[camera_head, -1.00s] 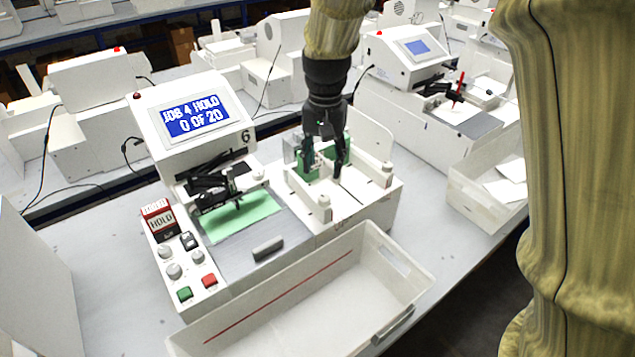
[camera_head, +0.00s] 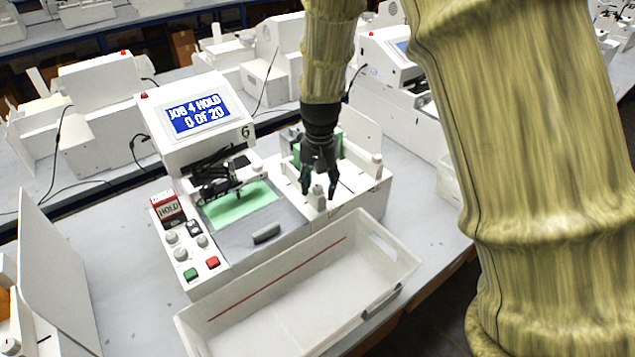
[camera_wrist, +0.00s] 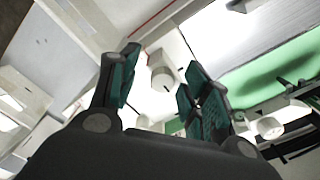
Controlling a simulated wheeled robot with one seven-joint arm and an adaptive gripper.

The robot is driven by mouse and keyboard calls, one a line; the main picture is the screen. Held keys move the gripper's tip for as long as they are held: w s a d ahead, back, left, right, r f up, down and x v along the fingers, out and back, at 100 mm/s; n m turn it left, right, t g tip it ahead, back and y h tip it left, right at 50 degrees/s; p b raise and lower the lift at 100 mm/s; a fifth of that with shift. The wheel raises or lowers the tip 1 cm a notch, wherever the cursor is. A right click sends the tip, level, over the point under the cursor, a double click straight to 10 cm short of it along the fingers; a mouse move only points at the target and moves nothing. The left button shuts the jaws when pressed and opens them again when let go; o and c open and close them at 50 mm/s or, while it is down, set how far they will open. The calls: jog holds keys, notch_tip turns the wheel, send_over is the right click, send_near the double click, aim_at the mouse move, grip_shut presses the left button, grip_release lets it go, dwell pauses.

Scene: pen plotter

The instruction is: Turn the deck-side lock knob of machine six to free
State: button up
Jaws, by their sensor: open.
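Machine six (camera_head: 190,150) bears a "6" beside its screen (camera_head: 198,115), which reads "JOB 4 HOLD 0 OF 20". A white lock knob (camera_head: 317,201) stands at the near deck-side corner of its feed unit. My gripper (camera_head: 320,188) is open and points down over this knob. In the wrist view the white knob (camera_wrist: 161,77) shows between and beyond my open gripper's fingertips (camera_wrist: 163,66); I cannot tell whether they touch it. A second white knob (camera_head: 376,164) stands on the unit's right side. The knob's free or locked mark cannot be read.
A green sheet (camera_head: 241,206) lies on the grey deck (camera_head: 225,245). A control panel with a HOLD sign (camera_head: 168,208), knobs and buttons is left. A white crate (camera_head: 290,310) stands in front. Other machines (camera_head: 85,90) stand behind.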

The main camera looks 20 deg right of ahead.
jog(key=shift+w+f, duration=0.6)
jog(key=shift+w, duration=0.3)
jog(key=c, duration=0.3)
jog(key=shift+w, duration=0.1)
jog(key=c, duration=0.3)
jog(key=shift+s+r, duration=0.25)
jog(key=shift+s, duration=0.05)
jog(key=c, duration=0.5)
jog(key=shift+o, duration=0.2)
jog(key=shift+n, duration=0.4)
jog(key=n+p, duration=0.1)
jog(key=n, duration=0.7)
jog(key=shift+p, duration=0.4)
jog(key=n+p, duration=0.1)
jog(key=n, duration=0.3)
jog(key=shift+n, duration=0.3)
jog(key=shift+n+p, duration=0.4)
jog(key=shift+n, duration=1.9)
